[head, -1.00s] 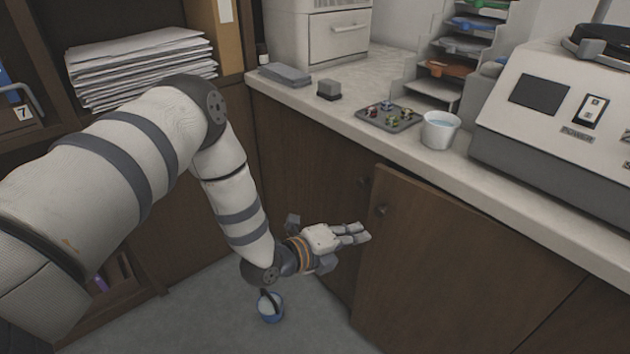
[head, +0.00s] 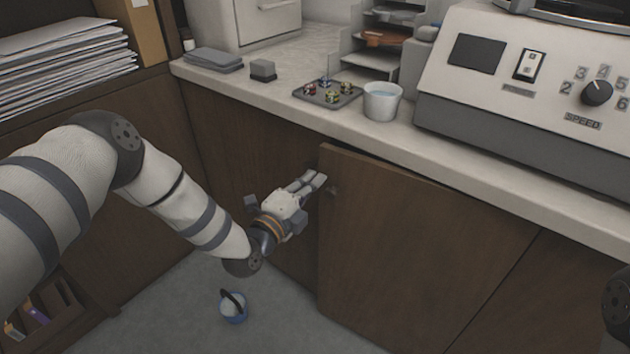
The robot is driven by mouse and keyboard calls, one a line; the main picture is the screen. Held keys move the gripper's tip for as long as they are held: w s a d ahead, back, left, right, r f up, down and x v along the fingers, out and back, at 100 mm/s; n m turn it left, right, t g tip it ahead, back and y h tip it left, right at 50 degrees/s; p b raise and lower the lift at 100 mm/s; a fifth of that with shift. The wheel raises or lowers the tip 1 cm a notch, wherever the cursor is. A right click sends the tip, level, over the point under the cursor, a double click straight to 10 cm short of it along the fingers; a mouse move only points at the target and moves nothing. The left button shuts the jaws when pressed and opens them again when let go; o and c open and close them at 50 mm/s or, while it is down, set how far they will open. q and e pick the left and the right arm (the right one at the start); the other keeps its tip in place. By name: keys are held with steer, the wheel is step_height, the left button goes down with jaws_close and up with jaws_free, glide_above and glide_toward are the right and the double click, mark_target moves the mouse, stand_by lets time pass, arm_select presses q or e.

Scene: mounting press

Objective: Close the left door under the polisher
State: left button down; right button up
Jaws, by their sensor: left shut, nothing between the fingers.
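The left door (head: 415,255) under the polisher (head: 530,90) is a brown wood panel. It stands slightly ajar, its left edge proud of the cabinet front. The inside of the cabinet is hidden. My right gripper is out of view.
A blue and white bucket (head: 233,307) stands on the floor below my left gripper. The countertop (head: 300,60) above carries a white cup (head: 382,101) and a grey tray of small samples (head: 345,96). Shelves with paper stacks (head: 65,60) stand at the left.

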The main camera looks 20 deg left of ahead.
arm_select(q)
steer(key=shift+w+d, duration=0.15)
steer(key=shift+w, duration=0.4)
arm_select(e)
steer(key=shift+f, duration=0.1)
